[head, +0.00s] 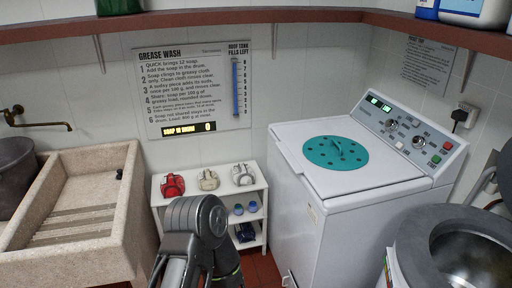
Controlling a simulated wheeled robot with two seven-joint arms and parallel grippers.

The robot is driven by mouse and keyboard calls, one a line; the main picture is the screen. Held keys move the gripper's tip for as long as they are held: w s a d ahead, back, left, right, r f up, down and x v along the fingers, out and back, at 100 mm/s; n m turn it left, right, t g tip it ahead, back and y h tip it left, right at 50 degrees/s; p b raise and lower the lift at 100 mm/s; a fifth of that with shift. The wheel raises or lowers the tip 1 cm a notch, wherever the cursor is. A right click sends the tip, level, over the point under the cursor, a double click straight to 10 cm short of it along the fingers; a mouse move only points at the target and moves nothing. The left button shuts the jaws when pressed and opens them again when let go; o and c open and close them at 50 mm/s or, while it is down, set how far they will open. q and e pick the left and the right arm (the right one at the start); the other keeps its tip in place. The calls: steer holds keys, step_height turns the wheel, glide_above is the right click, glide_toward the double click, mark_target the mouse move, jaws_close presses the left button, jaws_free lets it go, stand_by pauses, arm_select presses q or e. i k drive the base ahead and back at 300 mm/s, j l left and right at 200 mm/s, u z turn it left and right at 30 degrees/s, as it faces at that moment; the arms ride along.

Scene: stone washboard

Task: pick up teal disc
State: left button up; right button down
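The teal disc (335,151) lies flat on the white lid of the top-loading washing machine (330,225), right of centre in the head view. It is round, with several dark holes and a small raised knob near its middle. Nothing covers it. A grey link of one of my arms rises at the bottom centre, left of the machine and apart from the disc. No gripper fingers of either arm can be made out.
A low white shelf (157,196) with red, cream and white bundles stands left of the machine. A stone washboard sink (125,200) is at the left. A grey-rimmed round drum (408,232) stands at the lower right. A brown ledge (200,24) runs above.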

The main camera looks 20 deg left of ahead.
mark_target(334, 153)
steer(key=u, duration=0.25)
steer(key=i+z, duration=0.1)
steer(key=z, duration=0.4)
steer(key=j+z, duration=0.15)
steer(key=z, duration=0.35)
steer(key=i+j+z, duration=0.1)
steer(key=z, duration=0.35)
steer(key=i+j+z, duration=0.1)
steer(key=j+z, duration=0.25)
steer(key=j, duration=0.5)
steer(key=j+z, duration=0.35)
steer(key=j, duration=0.45)
steer(key=k+j+z, duration=0.15)
steer(key=j+z, duration=0.25)
steer(key=j, duration=0.4)
steer(key=k+j, duration=0.1)
steer(key=j, duration=0.7)
steer(key=k+j, duration=0.15)
steer(key=j, duration=0.25)
steer(key=k+l+u, duration=0.1)
steer(key=l, duration=0.4)
steer(key=i+j, duration=0.1)
steer(key=j, duration=0.35)
steer(key=z, duration=0.05)
